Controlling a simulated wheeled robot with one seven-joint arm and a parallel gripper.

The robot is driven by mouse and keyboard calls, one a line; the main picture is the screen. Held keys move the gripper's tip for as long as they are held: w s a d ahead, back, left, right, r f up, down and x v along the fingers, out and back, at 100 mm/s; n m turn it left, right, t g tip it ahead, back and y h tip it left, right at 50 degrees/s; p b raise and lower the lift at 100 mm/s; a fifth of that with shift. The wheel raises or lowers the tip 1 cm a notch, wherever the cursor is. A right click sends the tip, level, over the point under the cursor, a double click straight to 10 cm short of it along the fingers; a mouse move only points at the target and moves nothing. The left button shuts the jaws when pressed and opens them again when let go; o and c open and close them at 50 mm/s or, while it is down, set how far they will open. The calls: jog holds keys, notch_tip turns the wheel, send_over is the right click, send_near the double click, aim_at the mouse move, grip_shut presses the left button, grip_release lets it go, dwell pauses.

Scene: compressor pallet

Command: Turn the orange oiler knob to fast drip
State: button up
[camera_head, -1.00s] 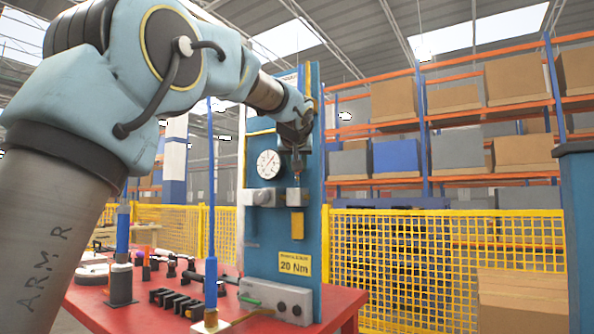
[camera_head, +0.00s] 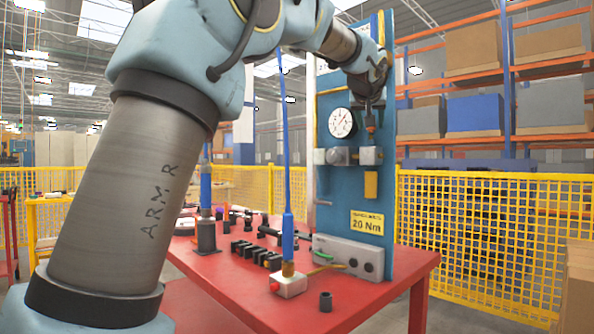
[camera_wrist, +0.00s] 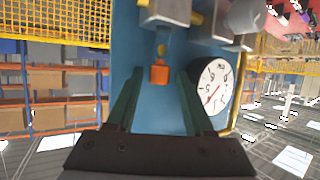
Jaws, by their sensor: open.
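The orange oiler knob (camera_wrist: 159,73) sits on the blue panel (camera_wrist: 150,115), just below a small amber oiler piece in the wrist view. My gripper (camera_wrist: 156,80) is open, its two green fingers on either side of the knob with visible gaps. I cannot tell how deep the fingertips reach around it. In the head view my gripper (camera_head: 372,98) is at the upper part of the upright blue panel (camera_head: 335,215), right of the gauge. The knob is mostly hidden there by the gripper. No drip setting can be read.
The white gauge (camera_wrist: 213,87) is close to the right finger; it also shows in the head view (camera_head: 341,122). Metal fittings (camera_head: 338,156) sit below. The red table (camera_head: 235,285) holds a blue-topped tool (camera_head: 288,235) and several dark parts. Yellow fencing (camera_head: 480,225) stands behind.

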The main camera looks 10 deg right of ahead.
jog(key=shift+w+r+m+g+h+p, duration=0.1)
jog(key=shift+r+m+g+h+p, duration=0.2)
jog(key=shift+p, duration=0.85)
jog(key=m+h+p, duration=0.1)
jog(key=p, duration=0.2)
jog(key=shift+w+f+g+p, duration=0.1)
jog(key=shift+f+g+p, duration=0.25)
jog(key=shift+g+p, duration=0.05)
jog(key=shift+m+p, duration=0.3)
jog(key=shift+p, duration=0.1)
jog(key=p, duration=0.4)
jog(key=m+g+h+p, duration=0.1)
jog(key=p, duration=0.2)
jog(key=shift+w+a+f+g+p, duration=0.1)
jog(key=shift+w+a+g+p, duration=0.05)
jog(key=shift+w+g+p, duration=0.2)
jog(key=shift+s+m+p, duration=0.1)
jog(key=shift+m+p, duration=0.3)
jog(key=shift+p, duration=0.3)
